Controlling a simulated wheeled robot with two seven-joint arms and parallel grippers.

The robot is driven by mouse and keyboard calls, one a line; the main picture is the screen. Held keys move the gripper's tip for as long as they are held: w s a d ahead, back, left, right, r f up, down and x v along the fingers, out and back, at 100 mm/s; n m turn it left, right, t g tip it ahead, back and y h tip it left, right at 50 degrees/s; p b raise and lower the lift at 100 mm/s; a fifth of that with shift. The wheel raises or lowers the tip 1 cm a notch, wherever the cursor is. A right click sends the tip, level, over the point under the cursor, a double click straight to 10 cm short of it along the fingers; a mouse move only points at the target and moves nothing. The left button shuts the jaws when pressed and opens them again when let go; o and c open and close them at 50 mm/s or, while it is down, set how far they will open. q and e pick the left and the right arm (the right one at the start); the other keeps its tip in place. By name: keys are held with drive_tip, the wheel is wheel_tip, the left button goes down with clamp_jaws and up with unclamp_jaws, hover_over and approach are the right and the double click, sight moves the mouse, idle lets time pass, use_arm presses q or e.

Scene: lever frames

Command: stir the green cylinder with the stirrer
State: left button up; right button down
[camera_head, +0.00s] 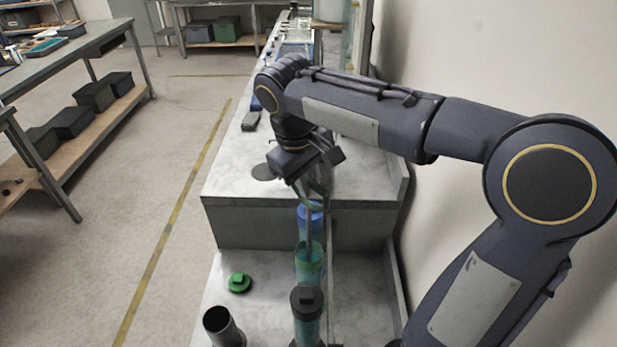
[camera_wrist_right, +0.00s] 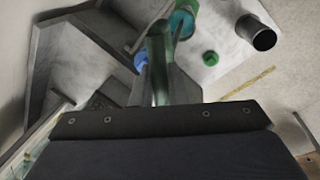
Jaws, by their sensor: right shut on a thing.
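My right gripper (camera_head: 314,190) points down above the bench and is shut on the stirrer (camera_head: 308,228), a thin grey-green rod. The rod hangs nearly upright, and its lower end meets the open top of the green cylinder (camera_head: 309,268); how deep it reaches is hard to tell. In the right wrist view the stirrer (camera_wrist_right: 159,70) runs away from the jaws toward the green cylinder (camera_wrist_right: 183,20). A blue-topped cylinder (camera_head: 316,219) stands just behind, partly hidden by the rod. A green lid (camera_head: 239,284) lies on the bench to the left. My left gripper is not in view.
A dark open tube (camera_head: 221,325) stands at the front left. A raised grey block (camera_head: 255,226) is behind, and a wall (camera_head: 480,70) is on the right.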

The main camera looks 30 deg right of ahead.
sight(308, 220)
drive_tip(key=shift+f+b, duration=1)
drive_tip(key=shift+f, duration=0.7)
drive_tip(key=shift+f+b, duration=2.6)
drive_tip(key=shift+f, duration=1.2)
drive_tip(key=shift+r, duration=0.15)
wheel_tip(308, 220, up, 7)
drive_tip(key=p, duration=0.7)
drive_tip(key=shift+r, duration=0.15)
